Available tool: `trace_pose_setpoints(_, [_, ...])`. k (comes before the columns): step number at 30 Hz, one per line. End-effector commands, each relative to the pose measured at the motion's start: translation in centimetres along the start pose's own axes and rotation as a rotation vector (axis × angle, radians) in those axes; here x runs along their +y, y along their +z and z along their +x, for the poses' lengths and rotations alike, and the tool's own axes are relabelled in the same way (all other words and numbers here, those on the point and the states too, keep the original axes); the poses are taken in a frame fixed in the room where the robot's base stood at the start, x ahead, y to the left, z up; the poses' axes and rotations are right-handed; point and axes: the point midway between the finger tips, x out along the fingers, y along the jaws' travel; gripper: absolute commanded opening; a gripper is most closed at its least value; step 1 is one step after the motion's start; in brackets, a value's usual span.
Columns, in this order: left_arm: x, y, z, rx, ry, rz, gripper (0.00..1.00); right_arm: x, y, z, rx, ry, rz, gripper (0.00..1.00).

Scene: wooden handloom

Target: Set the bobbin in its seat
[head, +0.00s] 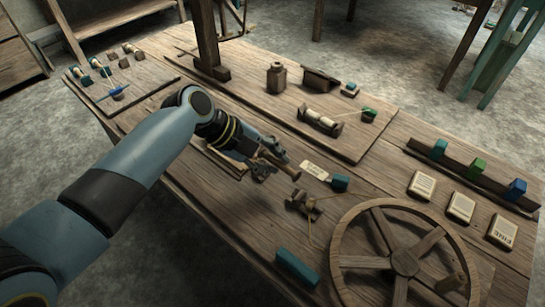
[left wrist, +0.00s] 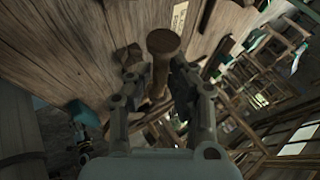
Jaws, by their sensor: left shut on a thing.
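My left gripper (head: 272,163) is shut on a brown wooden bobbin (head: 289,171) and holds it over the table, left of a small wooden stand with thread (head: 305,204). In the left wrist view the bobbin (left wrist: 163,42) shows its round flanged end and part of its shaft between the two fingers (left wrist: 160,78). The stand, which may be the seat, sits beside the large spoked wheel (head: 404,262) and looks apart from the bobbin. My fingers hide part of the bobbin. My right gripper is not in view.
Another teal block (head: 297,268) lies at the front edge. A wooden holder with a pale spool (head: 320,121) stands behind. A rack with coloured blocks (head: 478,168) stands at the right.

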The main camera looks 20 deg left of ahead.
Motion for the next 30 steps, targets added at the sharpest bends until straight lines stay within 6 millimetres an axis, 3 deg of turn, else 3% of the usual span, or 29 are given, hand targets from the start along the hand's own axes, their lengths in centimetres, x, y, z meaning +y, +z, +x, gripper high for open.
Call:
trace_pose_setpoints(18, [3.6, 1.9, 4.7, 0.001, 0.004, -0.003, 0.06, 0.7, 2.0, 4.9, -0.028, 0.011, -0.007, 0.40])
trace_pose_setpoints(30, [3.8, 2.1, 5.1, 0.000, 0.001, -0.002, 0.06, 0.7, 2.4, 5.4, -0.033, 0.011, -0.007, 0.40])
